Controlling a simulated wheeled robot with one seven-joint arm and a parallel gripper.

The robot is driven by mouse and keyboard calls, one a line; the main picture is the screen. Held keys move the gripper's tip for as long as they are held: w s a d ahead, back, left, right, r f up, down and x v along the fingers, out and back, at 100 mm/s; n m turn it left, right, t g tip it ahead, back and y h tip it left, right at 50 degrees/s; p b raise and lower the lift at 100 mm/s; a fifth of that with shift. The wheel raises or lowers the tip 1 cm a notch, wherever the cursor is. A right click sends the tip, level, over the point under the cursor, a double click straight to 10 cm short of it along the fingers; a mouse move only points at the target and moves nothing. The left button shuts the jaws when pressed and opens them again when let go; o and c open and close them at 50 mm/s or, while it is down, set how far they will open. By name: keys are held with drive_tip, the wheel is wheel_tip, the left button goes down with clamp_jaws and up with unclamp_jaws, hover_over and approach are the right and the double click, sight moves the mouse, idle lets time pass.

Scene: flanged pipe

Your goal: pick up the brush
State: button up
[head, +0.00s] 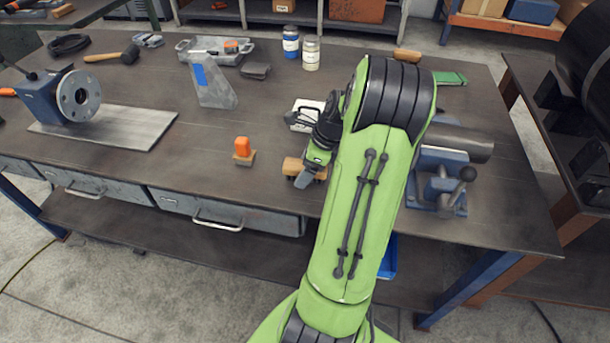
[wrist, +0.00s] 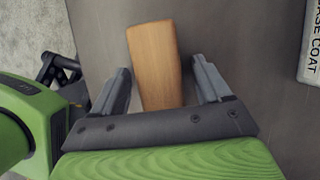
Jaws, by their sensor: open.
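A wooden piece (wrist: 154,55), which looks like the brush or part of it, lies on the bench between the fingers of my gripper (wrist: 160,72) in the wrist view. The jaws are open, with a gap on each side of the wood. In the head view, the same wood (head: 291,165) shows near the bench's front edge, partly covered by my gripper (head: 305,178). My gripper is low and close over it. Bristles are not visible; the near end is hidden behind the gripper in the wrist view.
A white "BASE COAT" container (wrist: 312,45) is right of the gripper in the wrist view. A blue vise with a pipe (head: 445,185) is to the right. The bench front between is bare.

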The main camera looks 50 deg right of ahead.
drive_tip(key=shift+f, duration=0.1)
drive_tip(key=shift+f, duration=0.1)
idle(0.3)
drive_tip(key=c, duration=1.1)
